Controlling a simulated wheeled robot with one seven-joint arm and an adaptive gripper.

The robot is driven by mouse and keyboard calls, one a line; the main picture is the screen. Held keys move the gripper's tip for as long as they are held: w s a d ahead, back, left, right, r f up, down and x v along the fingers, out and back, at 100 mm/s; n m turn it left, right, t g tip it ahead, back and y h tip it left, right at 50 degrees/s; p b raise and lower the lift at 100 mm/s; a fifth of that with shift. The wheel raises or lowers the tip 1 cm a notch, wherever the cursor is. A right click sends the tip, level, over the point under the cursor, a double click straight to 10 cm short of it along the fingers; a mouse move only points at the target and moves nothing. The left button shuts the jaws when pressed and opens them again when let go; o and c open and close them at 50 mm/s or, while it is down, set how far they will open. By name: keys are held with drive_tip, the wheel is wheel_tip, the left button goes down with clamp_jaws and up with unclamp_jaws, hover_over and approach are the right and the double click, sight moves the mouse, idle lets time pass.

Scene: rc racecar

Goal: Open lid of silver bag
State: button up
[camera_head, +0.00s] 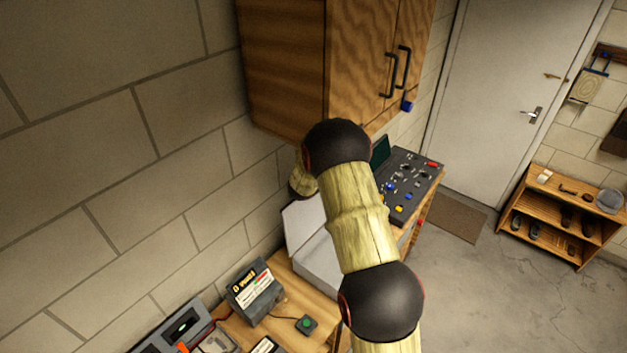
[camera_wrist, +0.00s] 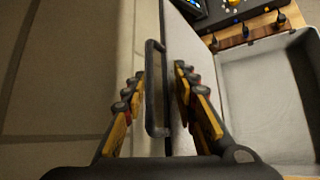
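The silver bag (camera_head: 318,266) is a pale grey box-like case on the bench, partly hidden behind my arm in the head view. Its lid (camera_head: 299,222) stands raised on the wall side. In the wrist view the hollow inside of the bag (camera_wrist: 268,105) shows at the right, and the raised lid (camera_wrist: 178,42) is seen nearly edge-on. A black handle (camera_wrist: 150,92) is on the lid's wall side. My gripper (camera_wrist: 160,73) has its fingers apart, one on each side of the lid and handle. I cannot tell whether either finger touches them. My gripper is hidden in the head view.
A block wall (camera_wrist: 65,75) is close at the left. A control panel with coloured knobs (camera_head: 400,185) stands beyond the bag, under a wooden cabinet (camera_head: 345,60). A grey charger box (camera_head: 254,292) and a green button (camera_head: 306,323) are nearer. Open floor (camera_head: 520,300) lies right.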

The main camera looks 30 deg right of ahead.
drive_tip(key=shift+r, duration=0.25)
drive_tip(key=v, duration=1.2)
drive_tip(key=shift+f, duration=0.1)
